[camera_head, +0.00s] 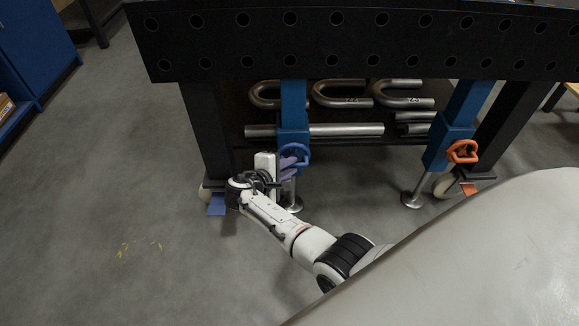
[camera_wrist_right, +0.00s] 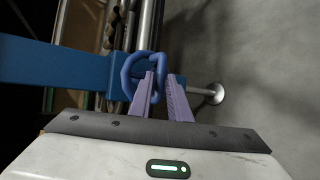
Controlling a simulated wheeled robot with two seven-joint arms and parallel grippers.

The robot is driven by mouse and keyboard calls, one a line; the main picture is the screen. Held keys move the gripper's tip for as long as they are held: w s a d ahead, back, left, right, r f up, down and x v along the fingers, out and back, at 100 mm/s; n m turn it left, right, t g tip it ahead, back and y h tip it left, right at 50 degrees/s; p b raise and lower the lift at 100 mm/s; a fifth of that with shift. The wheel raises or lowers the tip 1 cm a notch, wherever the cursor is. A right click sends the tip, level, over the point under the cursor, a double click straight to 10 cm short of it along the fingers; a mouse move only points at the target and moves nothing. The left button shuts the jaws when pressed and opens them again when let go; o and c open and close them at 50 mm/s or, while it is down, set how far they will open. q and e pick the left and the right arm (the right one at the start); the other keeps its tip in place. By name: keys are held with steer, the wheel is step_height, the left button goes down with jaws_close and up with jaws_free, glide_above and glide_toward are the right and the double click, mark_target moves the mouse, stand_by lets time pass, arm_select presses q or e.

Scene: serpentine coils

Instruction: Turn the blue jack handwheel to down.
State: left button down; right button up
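The blue jack handwheel (camera_head: 297,152) is a ring on the side of the left blue jack leg (camera_head: 293,112). In the right wrist view the handwheel (camera_wrist_right: 128,72) shows as a blue loop just ahead of the fingers. My right gripper (camera_head: 288,163) has purple fingers that reach the handwheel. In the right wrist view its fingers (camera_wrist_right: 162,76) are apart, with part of the rim showing between the tips and a gap beside it. Whether a finger touches the rim I cannot tell. The fingers partly hide the wheel. My left gripper is out of view.
An orange handwheel (camera_head: 462,151) sits on the right jack leg. A perforated black bench top (camera_head: 350,62) hangs over both, with bent pipes (camera_head: 342,95) on a shelf behind. A castor and blue pedal (camera_head: 217,204) stand left of my gripper. The floor (camera_head: 120,180) at left is clear.

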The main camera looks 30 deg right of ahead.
steer(key=shift+o, duration=1.3)
